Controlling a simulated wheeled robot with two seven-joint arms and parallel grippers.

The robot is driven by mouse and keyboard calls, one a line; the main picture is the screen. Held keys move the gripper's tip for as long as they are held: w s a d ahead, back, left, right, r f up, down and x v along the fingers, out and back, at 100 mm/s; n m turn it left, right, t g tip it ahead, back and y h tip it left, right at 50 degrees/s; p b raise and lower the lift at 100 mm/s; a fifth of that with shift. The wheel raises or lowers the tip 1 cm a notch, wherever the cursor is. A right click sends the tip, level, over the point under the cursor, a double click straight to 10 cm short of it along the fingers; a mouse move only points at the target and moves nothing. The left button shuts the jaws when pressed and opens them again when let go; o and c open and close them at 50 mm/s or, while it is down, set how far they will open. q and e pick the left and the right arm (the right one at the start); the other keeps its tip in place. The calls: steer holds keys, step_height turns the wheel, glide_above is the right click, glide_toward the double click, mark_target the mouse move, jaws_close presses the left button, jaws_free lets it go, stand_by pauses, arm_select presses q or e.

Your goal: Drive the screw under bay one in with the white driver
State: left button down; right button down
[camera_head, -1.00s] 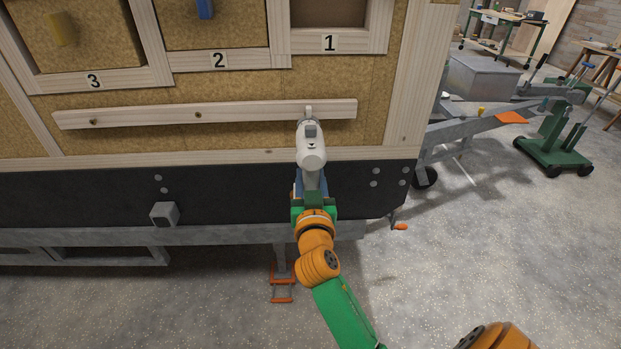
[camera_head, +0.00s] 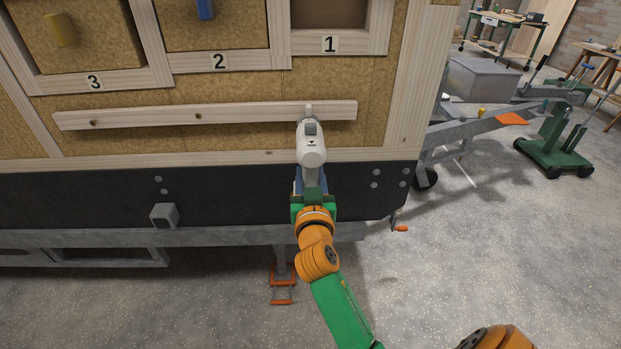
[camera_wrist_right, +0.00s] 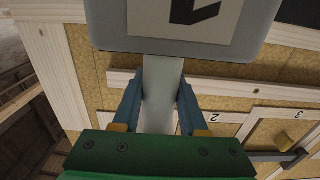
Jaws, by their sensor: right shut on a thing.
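The white driver (camera_head: 311,150) is upright in the head view, with its nose against or very close to the pale wooden strip (camera_head: 250,113) below bay one's label (camera_head: 330,44). The driver's nose and body hide the screw there, so I cannot tell how deep it sits. My right gripper (camera_head: 312,186) is shut on the driver's handle. In the right wrist view, the blue fingers (camera_wrist_right: 163,88) flank the pale handle, and the driver's labelled base (camera_wrist_right: 240,28) fills the top. My left gripper is out of view.
Two dark screw heads or holes show on the strip, under bay two (camera_head: 198,116) and bay three (camera_head: 93,123).

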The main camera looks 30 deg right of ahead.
steer(key=shift+w+d+r, duration=0.2)
steer(key=shift+w+d, duration=0.1)
steer(key=shift+w, duration=0.25)
stand_by(1.0)
steer(key=shift+w+f, duration=0.1)
stand_by(0.3)
steer(key=shift+v, duration=1.5)
steer(key=s+d+p, duration=0.2)
steer(key=s+d, duration=0.2)
steer(key=s, duration=0.3)
steer(key=shift+a, duration=0.15)
